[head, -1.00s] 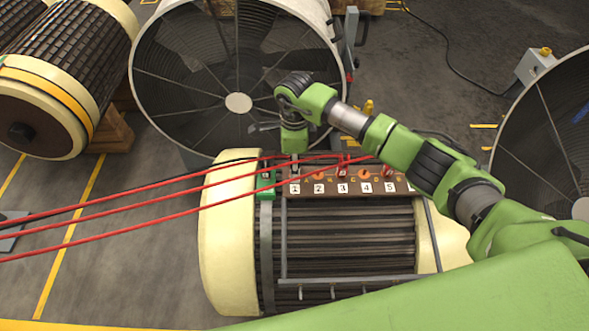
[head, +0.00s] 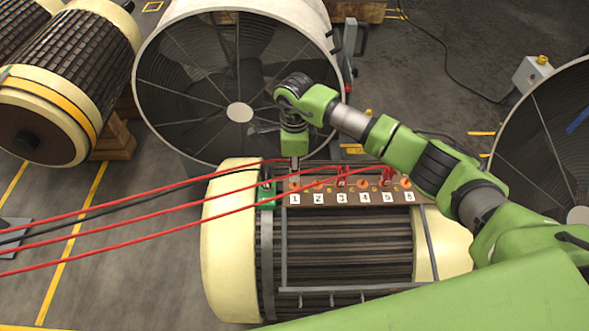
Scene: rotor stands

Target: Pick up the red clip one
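My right gripper (head: 294,167), at the end of the green arm that comes in from the right, points down just above position 1 on the brown terminal strip (head: 350,197). One red cable (head: 215,176) runs to its fingertips, and the orange terminal (head: 295,186) of position 1 shows below them. The fingers appear closed around red clip one, which is mostly hidden. Other red clips sit at position 3 (head: 342,181) and position 5 (head: 387,178). My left gripper is out of view.
The strip lies along the back of a cream-ended rotor (head: 232,245). A green clamp (head: 266,195) is left of position 1. A large round fan (head: 190,105) stands close behind the gripper. Red and black cables cross from the left.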

